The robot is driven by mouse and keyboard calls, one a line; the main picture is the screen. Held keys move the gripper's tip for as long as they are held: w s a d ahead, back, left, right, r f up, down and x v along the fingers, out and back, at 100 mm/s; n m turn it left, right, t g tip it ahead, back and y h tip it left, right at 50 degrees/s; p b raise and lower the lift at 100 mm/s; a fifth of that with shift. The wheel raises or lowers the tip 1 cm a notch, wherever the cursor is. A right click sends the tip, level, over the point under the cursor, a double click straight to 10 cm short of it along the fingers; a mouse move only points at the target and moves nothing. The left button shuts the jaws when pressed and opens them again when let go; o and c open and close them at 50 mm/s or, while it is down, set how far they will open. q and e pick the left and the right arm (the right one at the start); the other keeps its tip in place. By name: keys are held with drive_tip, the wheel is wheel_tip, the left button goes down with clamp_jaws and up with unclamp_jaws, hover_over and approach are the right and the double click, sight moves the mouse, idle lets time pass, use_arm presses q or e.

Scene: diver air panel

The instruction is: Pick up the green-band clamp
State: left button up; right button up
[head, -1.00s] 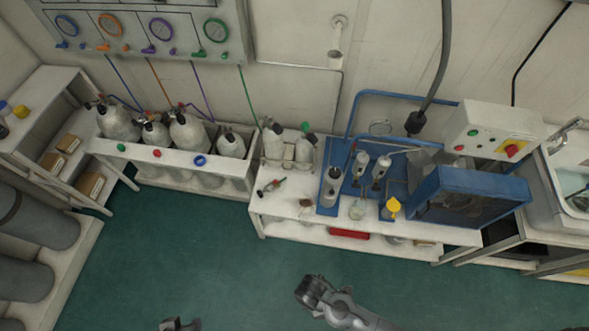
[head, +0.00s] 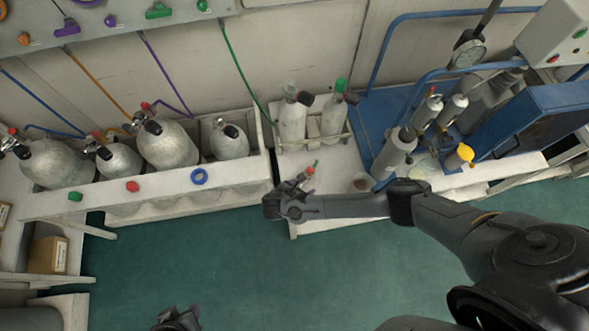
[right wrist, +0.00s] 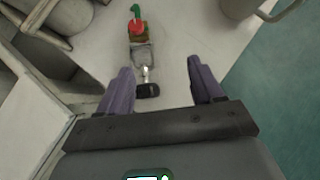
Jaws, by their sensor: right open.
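The clamp lies on the left end of the white bench. In the right wrist view it shows as a metal clamp (right wrist: 143,55) with a green and red part at its far end and a black knob at its near end. In the head view only a small red and green bit of the clamp (head: 311,169) shows past my right gripper (head: 283,200). My right gripper is open and empty above the bench's edge. In the right wrist view its fingers (right wrist: 162,80) stand either side of the clamp's black knob, apart from it. My left gripper (head: 178,319) is partly cut off at the bottom edge.
A white rack (head: 100,203) of grey cylinders stands left of the bench. Two small bottles (head: 292,122) stand in a holder behind the clamp. Green floor is clear in front.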

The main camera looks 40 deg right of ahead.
sight(308, 173)
drive_tip(key=w, duration=0.1)
drive_tip(key=w+d+b, duration=0.1)
drive_tip(key=w+b, duration=0.1)
drive_tip(key=shift+w+d+f+t, duration=0.1)
drive_tip(key=shift+d+f+t, duration=0.1)
drive_tip(key=shift+d+t, duration=0.15)
drive_tip(key=x, duration=0.2)
drive_tip(key=b+x, duration=0.1)
drive_tip(key=x, duration=0.1)
drive_tip(key=shift+w+a+r, duration=0.1)
drive_tip(key=shift+w, duration=0.2)
drive_tip(key=shift+d+f+b, duration=0.2)
drive_tip(key=shift+d+b, duration=0.05)
drive_tip(key=shift+b, duration=0.1)
drive_tip(key=shift+w+d+f, duration=0.2)
drive_tip(key=shift+d+f, duration=0.05)
drive_tip(key=shift+f, duration=0.15)
drive_tip(key=b+x, duration=0.1)
drive_tip(key=x, duration=0.1)
drive_tip(key=b+x, duration=0.1)
drive_tip(key=x, duration=0.1)
drive_tip(key=shift+s+d+f+b, duration=0.1)
drive_tip(key=shift+s+d+b, duration=0.1)
drive_tip(key=shift+d+b, duration=0.15)
use_arm(q)
wheel_tip(308, 173, down, 8)
drive_tip(key=s, duration=0.1)
drive_tip(key=shift+d, duration=0.45)
